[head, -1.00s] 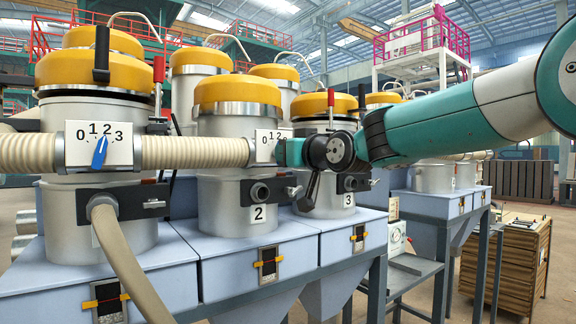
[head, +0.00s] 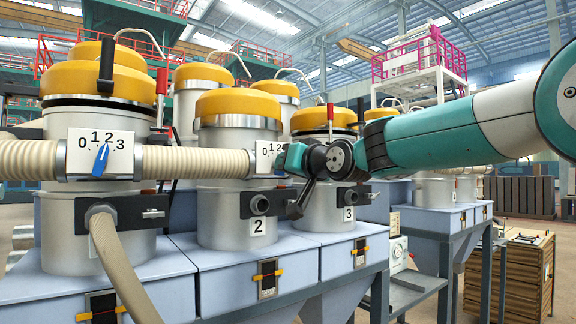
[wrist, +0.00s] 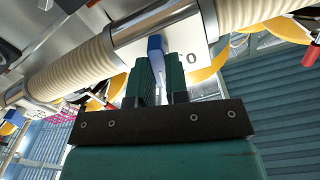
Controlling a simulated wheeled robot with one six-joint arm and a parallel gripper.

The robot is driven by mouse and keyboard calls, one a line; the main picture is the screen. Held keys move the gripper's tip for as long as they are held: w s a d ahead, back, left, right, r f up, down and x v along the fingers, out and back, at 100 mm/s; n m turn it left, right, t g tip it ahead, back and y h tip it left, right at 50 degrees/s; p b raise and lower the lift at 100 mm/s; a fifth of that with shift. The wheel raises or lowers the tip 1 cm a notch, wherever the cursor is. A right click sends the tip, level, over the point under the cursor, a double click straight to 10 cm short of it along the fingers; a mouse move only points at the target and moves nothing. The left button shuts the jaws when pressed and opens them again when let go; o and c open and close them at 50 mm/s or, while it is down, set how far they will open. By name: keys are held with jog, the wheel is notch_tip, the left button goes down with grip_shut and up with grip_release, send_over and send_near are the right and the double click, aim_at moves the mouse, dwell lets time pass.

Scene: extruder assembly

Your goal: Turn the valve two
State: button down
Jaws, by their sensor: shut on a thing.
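Valve two is a white dial plate (head: 268,157) on the pale hose by the hopper marked 2. The knob's pointing direction is hidden in the head view.
A dial plate (head: 100,154) with a blue knob (head: 101,160) is on the left hopper. A ribbed hose (head: 195,161) joins the two valves. Hopper 3 (head: 325,205) stands behind my wrist. A crate stack (head: 508,275) is at right.

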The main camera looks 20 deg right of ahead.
jog(key=c, duration=1.1)
grip_release()
jog(key=b+v, duration=1.5)
jog(key=v, duration=0.2)
jog(key=shift+s+d, duration=0.1)
jog(key=shift+s, duration=0.1)
jog(key=shift+r, duration=0.1)
